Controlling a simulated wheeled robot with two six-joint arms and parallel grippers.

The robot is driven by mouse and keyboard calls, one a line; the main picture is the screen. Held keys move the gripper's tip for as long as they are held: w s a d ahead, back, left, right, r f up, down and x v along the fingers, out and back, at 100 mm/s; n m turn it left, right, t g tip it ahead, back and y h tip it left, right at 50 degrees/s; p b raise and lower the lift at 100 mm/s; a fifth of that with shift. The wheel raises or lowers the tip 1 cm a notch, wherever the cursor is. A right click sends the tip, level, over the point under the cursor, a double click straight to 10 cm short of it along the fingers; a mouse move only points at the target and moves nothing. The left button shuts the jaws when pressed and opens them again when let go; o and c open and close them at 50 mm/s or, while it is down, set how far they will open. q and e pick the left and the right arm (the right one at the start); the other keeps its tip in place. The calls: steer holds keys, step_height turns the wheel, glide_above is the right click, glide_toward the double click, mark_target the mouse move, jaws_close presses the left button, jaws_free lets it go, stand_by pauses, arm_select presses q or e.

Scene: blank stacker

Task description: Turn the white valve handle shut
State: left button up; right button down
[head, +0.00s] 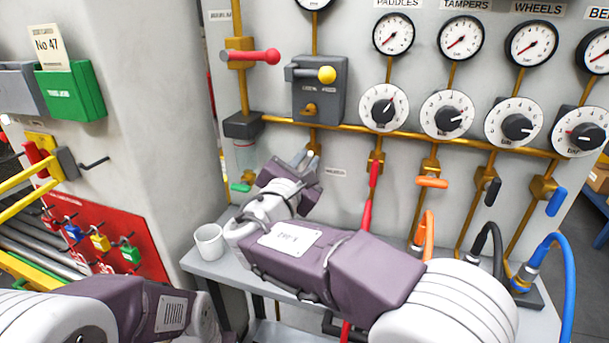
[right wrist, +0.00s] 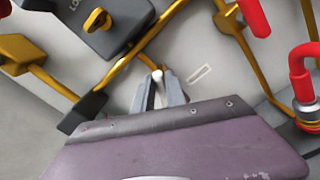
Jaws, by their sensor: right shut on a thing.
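The white valve handle (head: 310,155) shows only as a small pale tip below a brass valve body (head: 314,141), under the grey lock box. In the right wrist view its tip (right wrist: 157,75) sticks out between the fingers. My right gripper (head: 302,158) is shut on the white handle, with one grey finger on each side of it. The fingers (right wrist: 159,92) hide most of the handle. My left arm shows at the lower left of the head view, but its gripper is not in view.
A white mug (head: 209,241) stands on the grey shelf (head: 202,268). The grey lock box (head: 337,100) is above.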

steer(key=shift+s+d+f+m+b, duration=0.1)
steer(key=shift+f+m+b, duration=0.2)
steer(key=shift+m+b, duration=1.75)
steer(key=shift+d+f+m+b, duration=0.15)
steer(key=shift+f+m+b, duration=0.1)
steer(key=shift+m+b, duration=1.8)
steer(key=shift+s+d+f+m+b, duration=0.1)
steer(key=shift+f+m+b, duration=0.2)
steer(key=shift+m+b, duration=1.75)
steer(key=shift+r, duration=0.1)
steer(key=c, duration=1.5)
jaws_free()
steer(key=shift+w, duration=0.1)
steer(key=shift+c, duration=0.2)
steer(key=shift+o, duration=0.5)
steer(key=shift+a, duration=0.15)
